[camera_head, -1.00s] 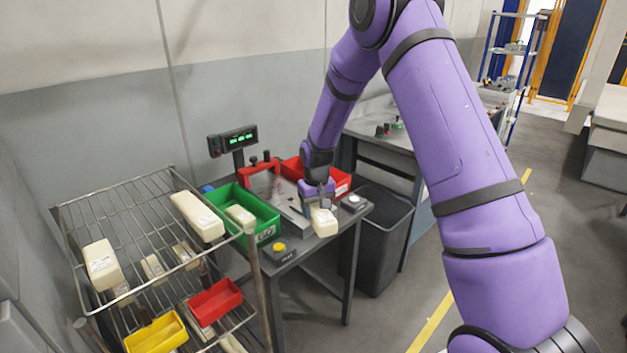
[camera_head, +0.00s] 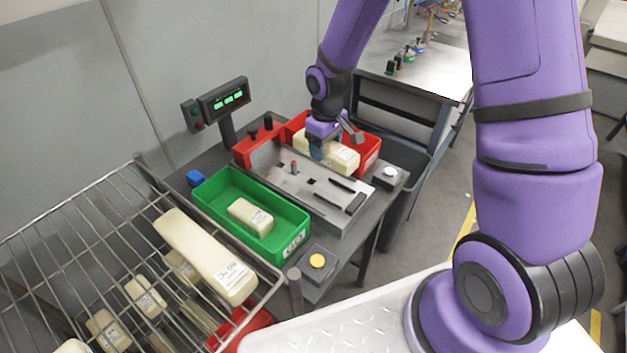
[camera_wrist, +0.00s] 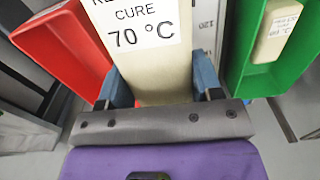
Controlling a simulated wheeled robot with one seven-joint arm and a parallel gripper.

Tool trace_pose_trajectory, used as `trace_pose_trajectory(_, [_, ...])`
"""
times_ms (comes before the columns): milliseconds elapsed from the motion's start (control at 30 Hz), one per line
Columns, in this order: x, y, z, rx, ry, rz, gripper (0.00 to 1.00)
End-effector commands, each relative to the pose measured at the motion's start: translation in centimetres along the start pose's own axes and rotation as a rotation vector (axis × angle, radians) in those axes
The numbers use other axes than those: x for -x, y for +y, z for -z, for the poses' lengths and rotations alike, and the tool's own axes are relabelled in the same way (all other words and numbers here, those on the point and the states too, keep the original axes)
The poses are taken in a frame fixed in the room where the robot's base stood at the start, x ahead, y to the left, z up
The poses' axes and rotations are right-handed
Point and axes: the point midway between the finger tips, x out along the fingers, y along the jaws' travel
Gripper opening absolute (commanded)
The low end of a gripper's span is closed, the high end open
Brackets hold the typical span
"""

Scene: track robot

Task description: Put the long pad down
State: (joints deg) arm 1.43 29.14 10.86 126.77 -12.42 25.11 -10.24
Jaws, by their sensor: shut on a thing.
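My gripper (camera_head: 324,147) is shut on a long cream pad (camera_head: 345,157), with blue fingers on both sides of it. In the wrist view the pad (camera_wrist: 155,75) runs away from my gripper (camera_wrist: 160,88), its label reading "CURE 70 °C". The head view shows it along the near side of the red bin (camera_head: 368,148), at the back of the grey fixture plate (camera_head: 290,185). I cannot tell whether it touches the plate. Another long cream pad (camera_head: 200,250) lies on the wire rack.
A green bin (camera_head: 213,199) with a short pad (camera_head: 250,217) stands left of the fixture. A display (camera_head: 224,98), a yellow button (camera_head: 317,261) and a white button (camera_head: 390,172) are around it. The wire rack (camera_head: 60,228) is at the near left.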

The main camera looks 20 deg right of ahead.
Motion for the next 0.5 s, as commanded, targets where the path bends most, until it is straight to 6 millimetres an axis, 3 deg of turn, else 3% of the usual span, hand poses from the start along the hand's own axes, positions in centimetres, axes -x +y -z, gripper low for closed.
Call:
trace_pose_trajectory(133, [-0.3,-1.3,-1.1,0.068,-0.002,0.0,0.35])
trace_pose_trajectory(500, [-5.4,-1.4,-1.1,0.074,-0.001,0.0,0.35])
